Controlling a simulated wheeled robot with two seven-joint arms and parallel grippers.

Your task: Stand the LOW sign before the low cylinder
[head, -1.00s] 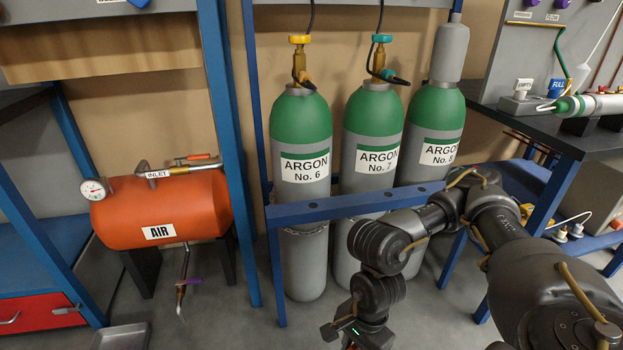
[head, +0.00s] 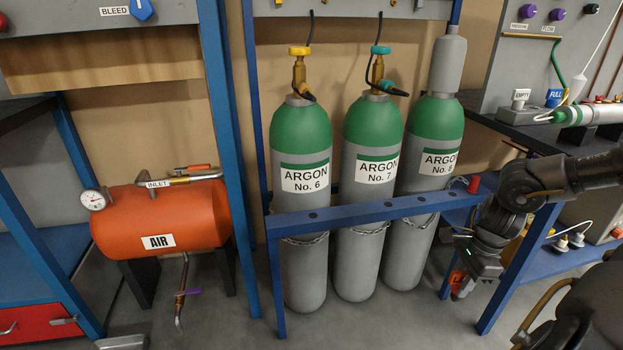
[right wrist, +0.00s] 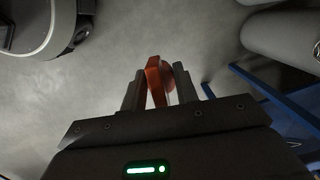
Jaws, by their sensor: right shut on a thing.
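My right gripper (head: 468,278) is right of the cylinder rack, low down near its right post. It is shut on an orange-red piece (head: 458,283) that appears to be the LOW sign; its lettering cannot be read. In the right wrist view, the piece (right wrist: 154,80) sits between the fingers, over grey floor. Three green-topped grey cylinders stand in the rack: ARGON No. 6 (head: 303,220), No. 7 (head: 368,218) and No. 8 (head: 428,200). No. 8 wears a grey cap; the other two have brass fittings. Nothing visible marks which is low. My left gripper is not in view.
The blue rack bar (head: 350,213) crosses before the cylinders. EMPTY (head: 520,98) and FULL (head: 555,97) signs stand on the dark bench at right. An orange AIR tank (head: 165,215) is at left. The floor before the rack is clear.

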